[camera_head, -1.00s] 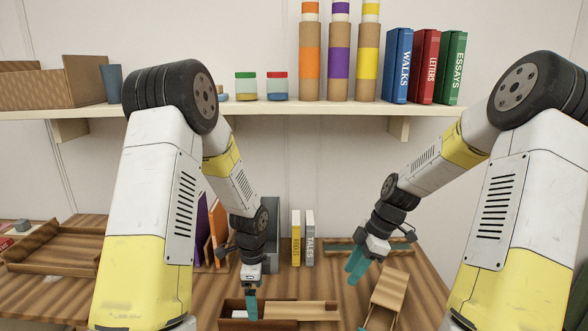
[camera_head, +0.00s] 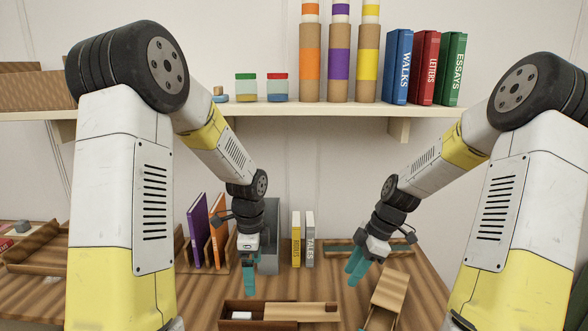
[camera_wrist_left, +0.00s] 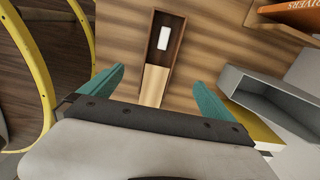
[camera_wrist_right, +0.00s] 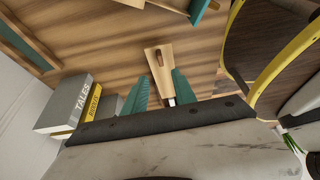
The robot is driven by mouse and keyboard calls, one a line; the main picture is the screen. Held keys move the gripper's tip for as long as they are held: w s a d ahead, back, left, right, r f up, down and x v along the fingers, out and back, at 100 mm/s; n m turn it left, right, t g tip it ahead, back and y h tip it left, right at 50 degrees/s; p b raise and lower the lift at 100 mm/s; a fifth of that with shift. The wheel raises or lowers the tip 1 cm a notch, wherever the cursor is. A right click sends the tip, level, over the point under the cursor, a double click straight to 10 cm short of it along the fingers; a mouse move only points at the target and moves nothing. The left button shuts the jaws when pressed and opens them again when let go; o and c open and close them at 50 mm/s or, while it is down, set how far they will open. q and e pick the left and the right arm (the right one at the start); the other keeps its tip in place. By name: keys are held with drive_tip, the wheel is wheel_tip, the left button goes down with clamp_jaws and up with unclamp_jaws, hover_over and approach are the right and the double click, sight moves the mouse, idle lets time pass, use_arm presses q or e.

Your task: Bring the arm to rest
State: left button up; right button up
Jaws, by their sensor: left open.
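My left gripper (camera_head: 249,280) is open and empty, pointing down above the table. In the left wrist view its teal fingers (camera_wrist_left: 157,92) are wide apart. A long wooden box (camera_head: 273,325) with a partly drawn light lid (camera_head: 295,311) lies below it. A small white block (camera_head: 241,315) sits in the box's uncovered end; it also shows in the left wrist view (camera_wrist_left: 163,39). My right gripper (camera_head: 356,268) hangs over the right part of the table, with nothing between its fingers (camera_wrist_right: 160,90), which stand apart in the right wrist view.
A second wooden box (camera_head: 389,290) lies right of the first. Yellow (camera_head: 296,238) and grey (camera_head: 309,238) books, a grey holder (camera_head: 271,235) and a purple book (camera_head: 197,230) stand at the back. A shelf (camera_head: 280,109) with books and tubes runs above. A wooden tray (camera_head: 40,250) is at left.

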use_arm(q)
drive_tip(key=s+a+r+n+t+h, duration=0.1)
drive_tip(key=s+r+n+t, duration=0.1)
drive_tip(key=s+r+n, duration=0.45)
drive_tip(key=s+a+r+n+t, duration=0.1)
drive_tip(key=s+a+r+n, duration=0.15)
drive_tip(key=r, duration=0.75)
drive_tip(key=s+r+n+t+h, duration=0.1)
drive_tip(key=s+r+n+t, duration=0.2)
drive_tip(key=s+r+n, duration=0.2)
drive_tip(key=s+n, duration=0.3)
drive_tip(key=s, duration=0.1)
drive_tip(key=shift+r, duration=0.2)
use_arm(e)
drive_tip(key=s+r+m+t+h, duration=0.1)
drive_tip(key=s+r+m+t, duration=0.2)
drive_tip(key=s+r+m, duration=0.5)
drive_tip(key=s+a+r+m+t+h, duration=0.1)
drive_tip(key=s+r+m+t, duration=0.2)
drive_tip(key=s+r+m, duration=0.6)
wheel_tip(320, 180, up, 6)
drive_tip(key=shift+s+a+f, duration=0.15)
drive_tip(key=shift+s+a, duration=0.1)
drive_tip(key=shift+s, duration=0.35)
